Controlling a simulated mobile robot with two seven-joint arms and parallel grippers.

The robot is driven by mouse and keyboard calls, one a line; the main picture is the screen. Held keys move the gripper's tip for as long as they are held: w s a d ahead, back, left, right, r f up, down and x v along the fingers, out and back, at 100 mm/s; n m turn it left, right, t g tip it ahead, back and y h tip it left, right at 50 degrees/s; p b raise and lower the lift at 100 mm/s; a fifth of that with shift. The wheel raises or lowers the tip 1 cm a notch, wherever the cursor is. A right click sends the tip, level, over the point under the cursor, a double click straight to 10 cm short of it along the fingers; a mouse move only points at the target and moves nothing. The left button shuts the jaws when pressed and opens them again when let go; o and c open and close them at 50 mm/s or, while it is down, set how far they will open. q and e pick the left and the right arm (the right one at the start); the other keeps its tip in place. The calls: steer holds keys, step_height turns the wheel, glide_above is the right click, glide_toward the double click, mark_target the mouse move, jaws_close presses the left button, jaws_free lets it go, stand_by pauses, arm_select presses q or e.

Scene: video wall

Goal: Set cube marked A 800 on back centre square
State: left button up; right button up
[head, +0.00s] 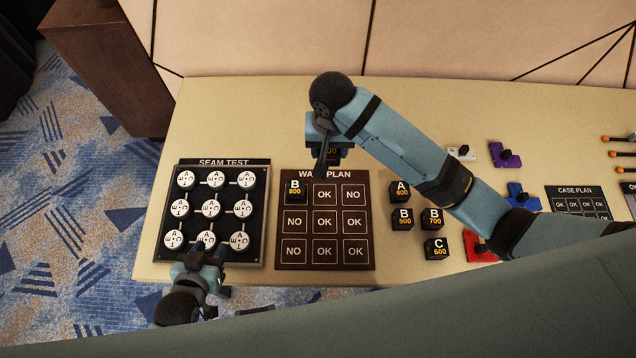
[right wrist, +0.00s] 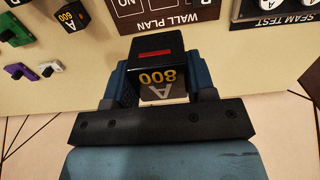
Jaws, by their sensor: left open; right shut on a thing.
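The black cube marked A 800 (right wrist: 162,78) is between the fingers of my right gripper (right wrist: 160,92), which is shut on it. In the head view my right gripper (head: 325,146) is just behind the WALL PLAN board (head: 325,269), hiding much of the cube and part of the title. The back centre square (head: 324,194) reads OK and is bare. A cube marked B 800 (head: 296,190) sits on the back left square. My left gripper (head: 203,279) is open at the front edge of the SEAM TEST board, holding nothing visible.
The SEAM TEST board (head: 170,214) with several white discs lies left. Cubes A 600 (head: 400,191), B 500 (head: 402,219), B 700 (head: 432,218) and C 600 (head: 435,248) stand right of the WALL PLAN board. My right arm crosses above the table's right side.

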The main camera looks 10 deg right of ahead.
steer(key=shift+a, duration=0.15)
steer(key=shift+f, duration=0.25)
step_height(320, 180, down, 19)
steer(key=shift+a+f, duration=0.1)
steer(key=shift+f, duration=0.1)
steer(key=shift+f, duration=0.1)
steer(key=o, duration=0.9)
steer(key=shift+o, duration=0.2)
